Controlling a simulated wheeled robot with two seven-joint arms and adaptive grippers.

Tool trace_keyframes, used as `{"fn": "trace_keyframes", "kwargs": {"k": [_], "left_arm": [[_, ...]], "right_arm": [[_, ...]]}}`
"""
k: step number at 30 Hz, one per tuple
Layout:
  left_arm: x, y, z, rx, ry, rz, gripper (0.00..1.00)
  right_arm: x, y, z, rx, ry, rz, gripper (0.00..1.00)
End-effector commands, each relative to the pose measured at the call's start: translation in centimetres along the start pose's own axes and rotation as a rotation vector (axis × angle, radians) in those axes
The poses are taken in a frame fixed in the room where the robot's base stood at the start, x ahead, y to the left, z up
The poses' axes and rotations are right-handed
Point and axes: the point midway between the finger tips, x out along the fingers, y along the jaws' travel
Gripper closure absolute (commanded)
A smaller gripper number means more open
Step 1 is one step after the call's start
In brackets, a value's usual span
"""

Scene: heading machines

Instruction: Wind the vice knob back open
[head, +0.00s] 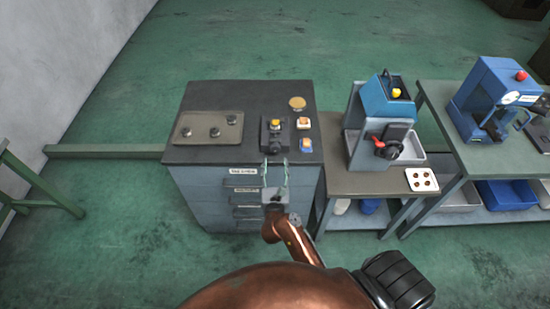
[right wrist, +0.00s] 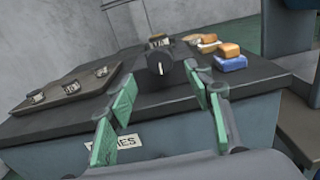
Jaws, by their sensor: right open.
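The small dark vice (head: 264,136) sits near the front edge of the dark bench top, with a yellowish piece (head: 276,123) at its jaws. Its round black knob (right wrist: 158,68), with a pale line on its face, faces my right wrist camera. My right gripper (head: 275,164) is open in front of the bench, its green-padded fingers pointing at the vice. In the right wrist view the knob shows between the two fingertips, with a gap on each side; it looks untouched. Whether the knob lies inside the finger reach is hard to tell. My left gripper is not in view.
On the bench top (head: 178,153) lie a tray (head: 187,139) with several small parts, a brass disc (head: 297,103), an orange-and-white block (head: 304,122) and a blue-based block (head: 306,145). A blue machine (head: 384,95) stands on the right-hand table.

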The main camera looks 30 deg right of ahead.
Motion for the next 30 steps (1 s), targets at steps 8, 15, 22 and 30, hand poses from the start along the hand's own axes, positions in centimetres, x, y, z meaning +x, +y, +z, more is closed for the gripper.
{"fn": "trace_keyframes", "kwargs": {"k": [8,15,22,30], "left_arm": [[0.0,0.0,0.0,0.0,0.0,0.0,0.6],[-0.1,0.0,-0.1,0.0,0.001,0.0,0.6],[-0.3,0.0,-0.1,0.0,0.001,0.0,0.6],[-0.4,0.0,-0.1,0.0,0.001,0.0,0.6]], "right_arm": [[-1.7,0.2,-3.6,-0.212,-0.004,0.025,0.53],[-1.9,0.5,-8.2,-0.481,-0.012,0.073,0.53],[-2.5,0.8,-12.5,-0.721,-0.02,0.135,0.53],[-3.7,1.1,-17.5,-0.981,-0.032,0.225,0.53]]}}
